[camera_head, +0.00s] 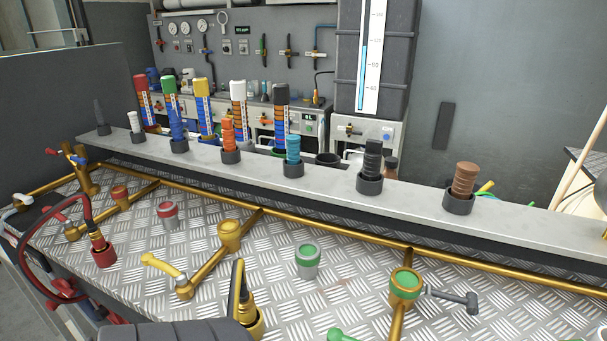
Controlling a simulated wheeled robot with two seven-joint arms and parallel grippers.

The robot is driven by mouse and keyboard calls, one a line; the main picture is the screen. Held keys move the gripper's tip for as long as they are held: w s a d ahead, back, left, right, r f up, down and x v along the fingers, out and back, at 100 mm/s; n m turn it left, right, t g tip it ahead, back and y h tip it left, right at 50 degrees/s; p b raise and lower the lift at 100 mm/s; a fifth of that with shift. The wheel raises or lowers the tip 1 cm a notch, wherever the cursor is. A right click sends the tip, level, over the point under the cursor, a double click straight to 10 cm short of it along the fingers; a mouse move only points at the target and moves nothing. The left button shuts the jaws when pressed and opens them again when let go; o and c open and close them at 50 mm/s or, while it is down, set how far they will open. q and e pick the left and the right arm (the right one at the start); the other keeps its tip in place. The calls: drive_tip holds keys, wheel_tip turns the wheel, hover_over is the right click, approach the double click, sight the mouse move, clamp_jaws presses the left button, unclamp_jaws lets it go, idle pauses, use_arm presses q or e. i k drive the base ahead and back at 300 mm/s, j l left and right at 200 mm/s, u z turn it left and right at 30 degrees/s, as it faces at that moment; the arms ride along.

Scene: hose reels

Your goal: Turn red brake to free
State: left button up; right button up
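I cannot pick out a part that is clearly the red brake. At the lower left, a red round part (66,291), perhaps a hose reel, shows partly below the deck edge. A dark red hose (87,207) loops from there up to a nozzle (97,240) standing in a red cup (104,257). A dark grey rounded shape at the bottom edge may be part of me.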

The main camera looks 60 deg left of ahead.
sight(62, 286)
drive_tip(key=u, duration=0.5)
drive_tip(key=k+j+u, duration=0.1)
drive_tip(key=u, duration=0.85)
drive_tip(key=j+u, duration=0.1)
drive_tip(key=u, duration=0.35)
drive_tip(key=j+u, duration=0.1)
drive_tip(key=u, duration=0.4)
drive_tip(key=j+u, duration=0.1)
drive_tip(key=u, duration=0.4)
drive_tip(key=j+u, duration=0.1)
drive_tip(key=u, duration=0.35)
drive_tip(key=k+j, duration=0.05)
